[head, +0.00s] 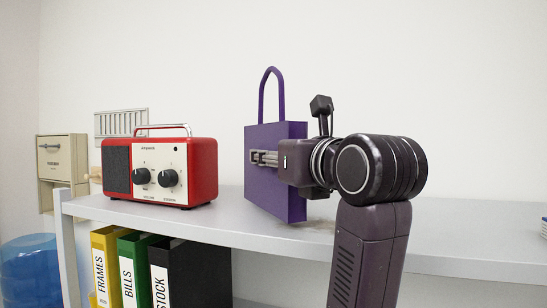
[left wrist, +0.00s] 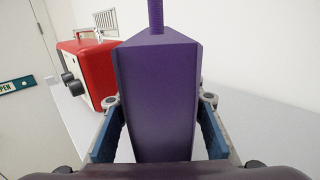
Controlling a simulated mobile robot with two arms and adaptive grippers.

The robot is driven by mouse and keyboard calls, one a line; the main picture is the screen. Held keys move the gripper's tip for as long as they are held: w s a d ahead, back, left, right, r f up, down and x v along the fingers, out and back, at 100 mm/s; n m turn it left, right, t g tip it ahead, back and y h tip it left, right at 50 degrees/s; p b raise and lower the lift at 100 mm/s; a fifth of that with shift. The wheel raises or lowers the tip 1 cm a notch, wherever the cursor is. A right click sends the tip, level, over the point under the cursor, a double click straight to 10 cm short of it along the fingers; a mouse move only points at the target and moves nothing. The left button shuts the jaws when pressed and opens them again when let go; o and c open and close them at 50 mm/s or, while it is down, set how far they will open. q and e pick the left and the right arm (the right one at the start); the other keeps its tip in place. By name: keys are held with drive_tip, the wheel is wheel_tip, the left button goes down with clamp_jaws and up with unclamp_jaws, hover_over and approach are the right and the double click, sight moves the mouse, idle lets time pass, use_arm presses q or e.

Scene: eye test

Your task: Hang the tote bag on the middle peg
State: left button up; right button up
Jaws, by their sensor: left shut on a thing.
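The purple tote bag (head: 272,180) is upright at the middle of the shelf, its looped handle (head: 272,82) pointing up. My left gripper (head: 264,157) reaches it from the right and is shut on its body, below the handle. In the left wrist view, the bag (left wrist: 158,95) stands between the two blue-padded fingers, its narrow side toward the camera. The bag's underside is close to the shelf top; I cannot tell whether it touches. No peg is in view. My right gripper is not in view.
A red radio (head: 204,170) stands on the grey shelf (head: 440,232), left of the bag. A white slatted rack (head: 121,115) and a beige box (head: 62,150) are farther left. Binders (head: 137,275) stand below. The shelf is mostly clear right of my arm.

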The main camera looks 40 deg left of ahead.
use_arm(q)
drive_tip(key=shift+w+a+f, duration=0.1)
drive_tip(key=shift+a+f, duration=0.05)
drive_tip(key=shift+f, duration=0.4)
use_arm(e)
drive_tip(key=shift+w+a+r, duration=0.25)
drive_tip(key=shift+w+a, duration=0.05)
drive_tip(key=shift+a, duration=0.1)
use_arm(q)
drive_tip(key=shift+f, duration=0.15)
drive_tip(key=o, duration=1.3)
drive_tip(key=shift+c, duration=0.2)
drive_tip(key=shift+o, duration=0.3)
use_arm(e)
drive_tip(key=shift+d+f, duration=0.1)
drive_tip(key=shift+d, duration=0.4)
